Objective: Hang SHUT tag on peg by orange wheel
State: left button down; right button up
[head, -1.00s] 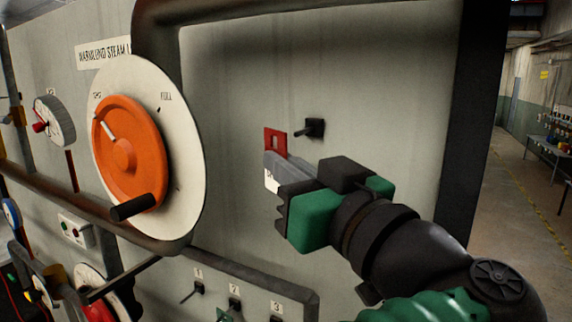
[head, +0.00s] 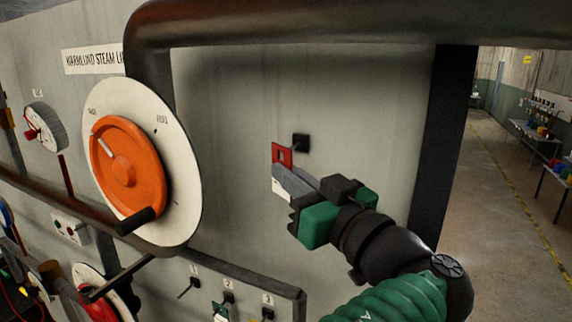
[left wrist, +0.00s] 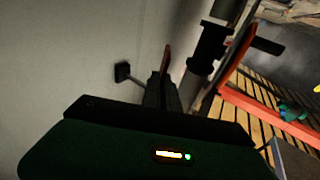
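The red SHUT tag (head: 288,151) has a hole near its top and a white lower part (head: 279,188). My left gripper (head: 293,181) is shut on it, and its grey fingers cover the middle. The peg (head: 302,142) has a dark square base on the grey panel, just right of the tag in the head view; the tag covers its rod. In the left wrist view the peg base (left wrist: 122,72) and rod stand left of the edge-on tag (left wrist: 165,58), with a gap between. The orange wheel (head: 127,168) is on a white dial to the left. My right gripper is out of view.
A thick dark pipe (head: 330,24) frames the panel above and left. Numbered small pegs (head: 229,297) sit below on the panel, with a green tag on one. The panel between wheel and peg is bare. An aisle with tables (head: 535,135) lies right.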

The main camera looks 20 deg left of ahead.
pick_arm(q)
jog(key=w, duration=0.3)
jog(key=shift+w+d+f, duration=0.15)
jog(key=shift+d+f, duration=0.05)
jog(key=shift+d, duration=0.1)
dwell(0.6)
jog(key=c, duration=1.6)
grip_release()
jog(key=shift+r, duration=0.1)
jog(key=shift+o, duration=0.2)
